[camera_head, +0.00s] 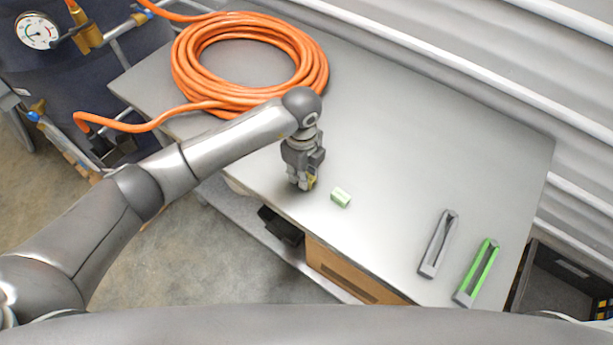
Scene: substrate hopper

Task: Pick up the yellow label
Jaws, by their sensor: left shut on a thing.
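My left gripper (302,186) points down at the near left edge of the grey table (400,130). It is shut on the yellow label (312,181), of which only a small yellow part shows beside the fingers. The rest of the label is hidden by the gripper. I cannot tell whether the label touches the tabletop. A small pale green block (341,197) lies on the table just right of the gripper, apart from it. My right gripper is not in view.
A coiled orange hose (322,75) lies on the table's far left part. A grey slotted holder (438,244) and a green slotted holder (477,272) lie at the right. The table's middle is clear. A pressure gauge (37,31) is at top left.

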